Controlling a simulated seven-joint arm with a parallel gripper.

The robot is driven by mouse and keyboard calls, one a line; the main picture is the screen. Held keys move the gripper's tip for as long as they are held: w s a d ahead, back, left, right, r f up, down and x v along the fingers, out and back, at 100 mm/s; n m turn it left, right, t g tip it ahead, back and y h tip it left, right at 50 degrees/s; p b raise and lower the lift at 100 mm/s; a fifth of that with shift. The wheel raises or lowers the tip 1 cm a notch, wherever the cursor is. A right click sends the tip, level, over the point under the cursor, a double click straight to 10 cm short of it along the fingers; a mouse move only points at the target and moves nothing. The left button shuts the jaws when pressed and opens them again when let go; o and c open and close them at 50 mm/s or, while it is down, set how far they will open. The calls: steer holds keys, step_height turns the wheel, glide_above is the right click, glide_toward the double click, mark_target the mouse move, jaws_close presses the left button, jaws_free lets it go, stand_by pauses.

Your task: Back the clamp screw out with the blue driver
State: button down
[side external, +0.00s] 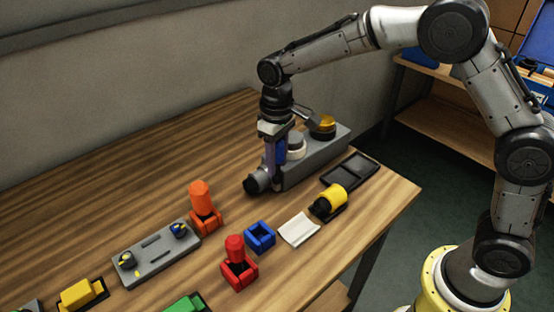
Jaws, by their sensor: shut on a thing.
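My gripper (274,142) points down at the front left end of a grey block (318,163) and is shut on the blue driver (281,152). Only part of the driver's blue body shows between and behind the fingers. A dark round part (257,181) sits just below the gripper, at the block's left end; I cannot tell whether it belongs to the driver or the block. The block carries a white cylinder (296,147) and an amber-topped one (324,126). The clamp screw cannot be made out. The blue holder (260,237) stands empty on the table.
Orange (201,196) and red (235,247) tools stand in holders. A yellow-and-black cylinder (333,197) lies near a black tray (351,170). A white pad (299,230) and a grey plate (156,252) lie on the table. Bare wood lies at the back left.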

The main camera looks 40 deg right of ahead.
steer(key=shift+n, duration=1.2)
steer(key=shift+n, duration=1.2)
steer(key=n, duration=0.3)
steer(key=shift+n, duration=0.4)
steer(key=n, duration=0.4)
